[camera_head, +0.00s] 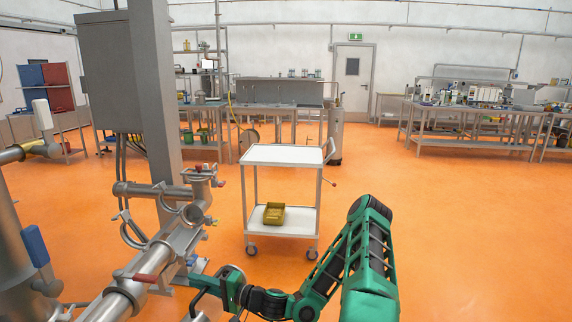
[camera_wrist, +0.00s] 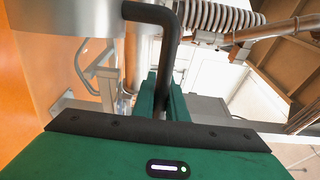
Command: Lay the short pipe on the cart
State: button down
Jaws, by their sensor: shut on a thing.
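The cart (camera_head: 285,155) stands on the orange floor at the middle, its white top bare. My gripper (camera_head: 194,284) is at the lower left beside the metal pipework (camera_head: 168,250), left of and nearer than the cart. In the wrist view, the green fingers of my gripper (camera_wrist: 164,98) are shut on a dark bent rod (camera_wrist: 170,45), whose end turns left. I cannot tell which pipe section is the short pipe.
A grey column with a box (camera_head: 110,70) rises behind the pipework. Workbenches (camera_head: 480,110) stand along the back. The floor right of the cart (camera_head: 450,220) is clear.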

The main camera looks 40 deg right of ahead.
aim_at(281, 154)
jog(key=z, duration=0.9)
jog(key=i, duration=0.1)
jog(key=z, duration=2.1)
jog(key=i, duration=2.1)
jog(key=u, duration=0.1)
